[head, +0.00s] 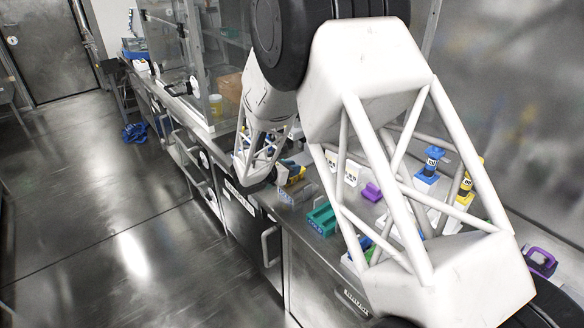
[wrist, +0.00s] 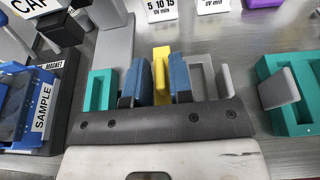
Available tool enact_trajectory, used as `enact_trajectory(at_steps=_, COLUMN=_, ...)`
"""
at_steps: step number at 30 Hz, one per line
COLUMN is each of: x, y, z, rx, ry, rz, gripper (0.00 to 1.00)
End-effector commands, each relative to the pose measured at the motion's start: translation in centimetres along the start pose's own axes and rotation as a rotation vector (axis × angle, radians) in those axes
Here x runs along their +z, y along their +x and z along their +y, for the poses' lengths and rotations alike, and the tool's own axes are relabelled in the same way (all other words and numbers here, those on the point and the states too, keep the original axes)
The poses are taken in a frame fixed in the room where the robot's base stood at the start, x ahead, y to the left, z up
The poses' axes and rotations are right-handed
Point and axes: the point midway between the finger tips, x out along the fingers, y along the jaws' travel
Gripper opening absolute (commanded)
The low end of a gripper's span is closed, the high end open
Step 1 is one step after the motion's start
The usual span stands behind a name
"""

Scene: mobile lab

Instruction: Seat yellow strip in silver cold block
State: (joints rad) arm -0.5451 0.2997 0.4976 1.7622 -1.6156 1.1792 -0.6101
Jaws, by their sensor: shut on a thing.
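The yellow strip (wrist: 161,66) stands upright between the two blue fingertips of my gripper (wrist: 162,82), which is shut on it. In the head view the yellow strip (head: 296,174) shows just beside my gripper (head: 284,174), at the silver cold block (head: 297,194). In the wrist view the silver cold block (wrist: 204,66) lies around and behind the fingers, with its grey right part in sight. The fingers and the dark gripper body hide much of it. I cannot tell whether the strip's lower end is inside the block or above it.
A teal block (wrist: 98,92) is left of the fingers; another teal block (wrist: 300,72) with a grey plate is at right. A blue rack labelled SAMPLE (wrist: 38,108) is at far left. White time cards (wrist: 160,8) and a purple block (head: 372,192) stand further back.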

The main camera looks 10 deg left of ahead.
Motion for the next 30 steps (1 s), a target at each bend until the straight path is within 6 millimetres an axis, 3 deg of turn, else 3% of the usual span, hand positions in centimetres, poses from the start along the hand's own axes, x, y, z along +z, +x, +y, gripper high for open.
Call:
enact_trajectory(at_steps=26, x=-1.5, y=0.5, z=0.0, rx=0.0, ry=0.0, rz=0.0, gripper=0.0)
enact_trajectory(at_steps=27, x=-1.4, y=0.5, z=0.0, rx=0.0, ry=0.001, rz=0.0, gripper=0.25)
enact_trajectory(at_steps=30, x=-1.4, y=0.5, z=0.0, rx=0.0, ry=0.001, rz=0.0, gripper=0.41)
